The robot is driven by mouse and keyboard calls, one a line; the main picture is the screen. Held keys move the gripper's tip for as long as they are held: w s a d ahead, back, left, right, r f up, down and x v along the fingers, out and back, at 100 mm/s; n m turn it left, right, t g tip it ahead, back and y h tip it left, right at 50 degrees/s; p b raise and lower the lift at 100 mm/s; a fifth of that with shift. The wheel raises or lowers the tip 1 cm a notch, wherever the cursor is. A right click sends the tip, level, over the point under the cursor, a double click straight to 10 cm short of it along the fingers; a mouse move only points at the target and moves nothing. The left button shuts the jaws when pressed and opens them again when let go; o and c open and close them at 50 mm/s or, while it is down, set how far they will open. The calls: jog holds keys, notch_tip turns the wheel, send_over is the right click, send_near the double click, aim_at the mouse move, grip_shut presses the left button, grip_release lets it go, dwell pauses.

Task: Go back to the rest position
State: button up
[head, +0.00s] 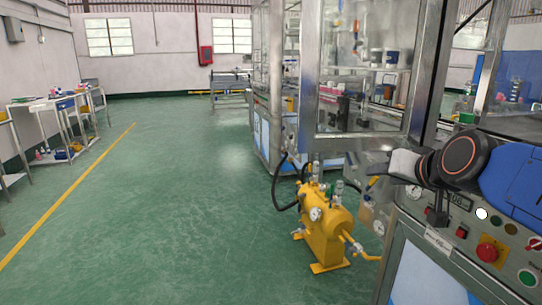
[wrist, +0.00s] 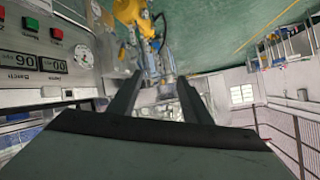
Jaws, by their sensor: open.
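My gripper (wrist: 158,77) shows in the wrist view with its two dark fingers apart. I see nothing held between them. In the head view my arm, with a dark joint ringed in orange, is at the right, in front of the machine's control panel (head: 446,240). The fingers cannot be made out clearly there. In the wrist view the control panel (wrist: 38,48), with displays and buttons, is left of the fingers. The yellow pump unit (wrist: 130,12) is beyond them, at the top.
The yellow pump unit (head: 322,235) stands on the green floor beside the glazed machine frame (head: 310,95). A red button (head: 488,252) is on the panel below my arm. Side tables (head: 60,110) stand along the left wall. The floor (head: 160,210) at left and centre is clear.

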jog(key=s+d+f+n+g+h, duration=0.1)
jog(key=s+f+g, duration=0.6)
jog(key=s+f, duration=1.3)
jog(key=shift+s+d+f+n+g+h, duration=0.3)
jog(key=shift+f+n, duration=0.45)
jog(key=shift+n, duration=0.15)
